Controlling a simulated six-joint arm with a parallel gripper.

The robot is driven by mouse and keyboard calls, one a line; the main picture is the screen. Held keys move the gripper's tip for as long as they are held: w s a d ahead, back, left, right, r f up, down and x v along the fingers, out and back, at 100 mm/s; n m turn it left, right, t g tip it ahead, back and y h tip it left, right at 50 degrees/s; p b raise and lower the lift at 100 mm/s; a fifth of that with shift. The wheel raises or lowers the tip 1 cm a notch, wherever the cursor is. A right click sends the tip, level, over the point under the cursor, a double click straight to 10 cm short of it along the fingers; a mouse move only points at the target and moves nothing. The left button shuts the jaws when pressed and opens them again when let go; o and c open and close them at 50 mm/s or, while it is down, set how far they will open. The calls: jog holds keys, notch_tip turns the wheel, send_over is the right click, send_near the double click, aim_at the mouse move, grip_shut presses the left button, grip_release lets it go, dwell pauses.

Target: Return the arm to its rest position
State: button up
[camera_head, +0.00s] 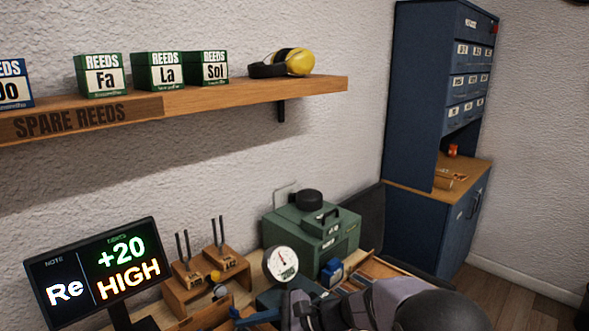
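My arm (385,300), grey and black, reaches in from the bottom edge, right of centre. Its end, my gripper (292,309), is low over the cluttered bench, just below the round white dial gauge (281,263). The fingers are small, dark and partly cut off by the bottom edge, so I cannot tell whether they are open or shut, or whether they hold anything. A blue tool or part (254,317) lies just left of the gripper; I cannot tell whether they touch.
A green machine (305,235) stands behind the arm. Wooden tool holders (222,262) and a display (98,275) reading "Re +20 HIGH" are left. A shelf (225,98) with reed boxes and yellow earmuffs hangs above. A blue cabinet (415,110) stands right.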

jog(key=s+d+f+n+h+p, duration=0.1)
jog(key=s+d+n+h, duration=0.1)
jog(key=s+d, duration=0.1)
jog(key=s+d+f+n+g+h, duration=0.1)
jog(key=s+d+n+h, duration=0.1)
jog(key=s+d, duration=0.2)
jog(key=s+d+f+n+g+h+p, duration=0.1)
jog(key=s+d+n, duration=0.2)
jog(key=s, duration=0.2)
jog(key=shift+s+d+h+p, duration=0.1)
jog(key=shift+d+h+p, duration=0.1)
jog(key=shift+h+p, duration=0.2)
jog(key=s+d+n+h+p, duration=0.1)
jog(key=s+d+n+h, duration=0.2)
jog(key=d, duration=0.4)
jog(key=s+d+n+h+p, duration=0.1)
jog(key=s+d+n+h, duration=0.2)
jog(key=s+d+n, duration=0.2)
jog(key=shift+d+n+h+p, duration=0.3)
jog(key=shift+d+p, duration=0.05)
jog(key=shift+d, duration=1.05)
